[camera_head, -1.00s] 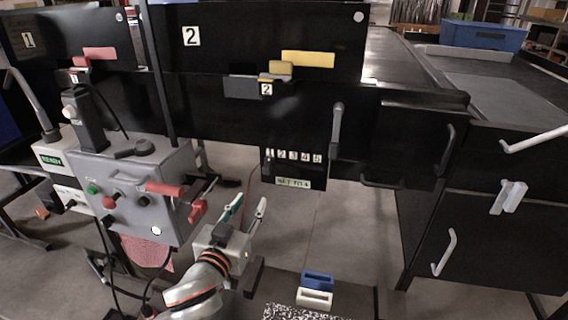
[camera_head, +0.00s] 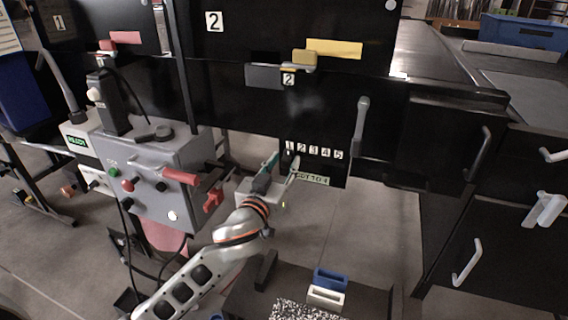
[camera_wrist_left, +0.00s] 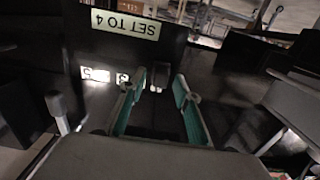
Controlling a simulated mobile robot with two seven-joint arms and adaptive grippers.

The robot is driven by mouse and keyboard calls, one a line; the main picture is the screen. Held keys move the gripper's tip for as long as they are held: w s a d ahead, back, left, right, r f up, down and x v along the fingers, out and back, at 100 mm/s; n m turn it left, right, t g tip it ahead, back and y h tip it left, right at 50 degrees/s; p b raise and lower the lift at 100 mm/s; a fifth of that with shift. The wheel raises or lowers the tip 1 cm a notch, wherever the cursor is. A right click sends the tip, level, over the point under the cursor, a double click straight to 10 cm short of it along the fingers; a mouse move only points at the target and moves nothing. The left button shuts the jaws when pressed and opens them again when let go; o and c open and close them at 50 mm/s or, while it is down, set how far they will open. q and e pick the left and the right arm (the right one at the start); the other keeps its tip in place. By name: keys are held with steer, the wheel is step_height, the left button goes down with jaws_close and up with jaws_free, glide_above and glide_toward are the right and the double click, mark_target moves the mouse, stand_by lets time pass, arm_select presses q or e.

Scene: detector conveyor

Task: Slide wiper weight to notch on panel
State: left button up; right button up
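The black panel (camera_head: 325,172) carries a row of number tags 1 to 5 (camera_head: 314,150) and a pale label (camera_head: 312,179), which reads "SET TO 4" in the left wrist view (camera_wrist_left: 125,24). My left gripper (camera_head: 282,166) is in front of the panel's left end, below tags 1 and 2. In the left wrist view its two green-padded fingers (camera_wrist_left: 158,98) are apart, with a small grey block (camera_wrist_left: 160,76) beyond and between their tips; it may be the wiper weight. Contact cannot be told. The fingers partly hide the panel. My right gripper is not in view.
A grey control box (camera_head: 150,185) with a red handle (camera_head: 181,176) stands left of my left arm. Blue (camera_head: 330,279) and white (camera_head: 326,297) blocks lie below on a dark surface.

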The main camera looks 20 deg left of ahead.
arm_select(q)
steer(key=shift+w, duration=0.1)
steer(key=c, duration=0.9)
steer(key=shift+d, duration=0.2)
jaws_close()
steer(key=d, duration=0.8)
steer(key=shift+s+d+f, duration=0.1)
steer(key=shift+s+d, duration=0.1)
steer(key=shift+d, duration=0.5)
steer(key=o, duration=0.9)
jaws_free()
steer(key=s, duration=0.7)
steer(key=shift+s+a, duration=0.2)
steer(key=shift+s, duration=0.05)
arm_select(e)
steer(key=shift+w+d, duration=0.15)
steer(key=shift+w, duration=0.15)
